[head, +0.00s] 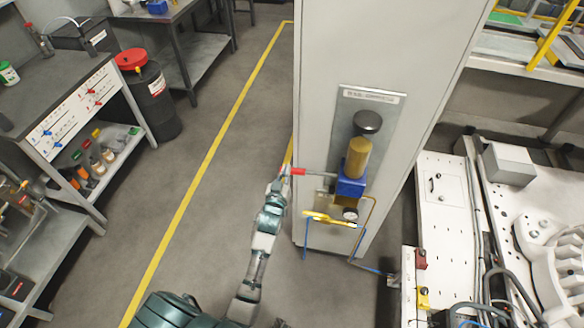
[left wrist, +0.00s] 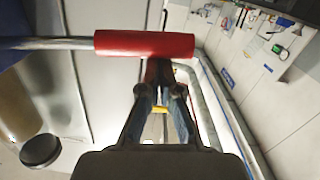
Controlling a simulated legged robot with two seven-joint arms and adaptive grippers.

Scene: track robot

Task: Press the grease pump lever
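The grease pump (head: 351,186) is mounted on a plate on the tall grey cabinet. It has a blue body, a brass cylinder and a black round cap. Its lever ends in a red handle (head: 298,171) pointing left, roughly level. In the left wrist view the red handle (left wrist: 144,43) crosses the upper middle on a metal rod. My left gripper (head: 284,178) is at the handle's outer end. In the left wrist view its fingers (left wrist: 158,76) come together with nothing seen between them. The handle hides the very tips, so contact is unclear. My right gripper is not seen.
A pressure gauge (head: 350,214) and yellow fitting (head: 322,217) with hoses sit below the pump. White machinery (head: 445,205) stands at right. A workbench (head: 70,90) and a black drum with red lid (head: 150,95) are at left. The floor between is clear.

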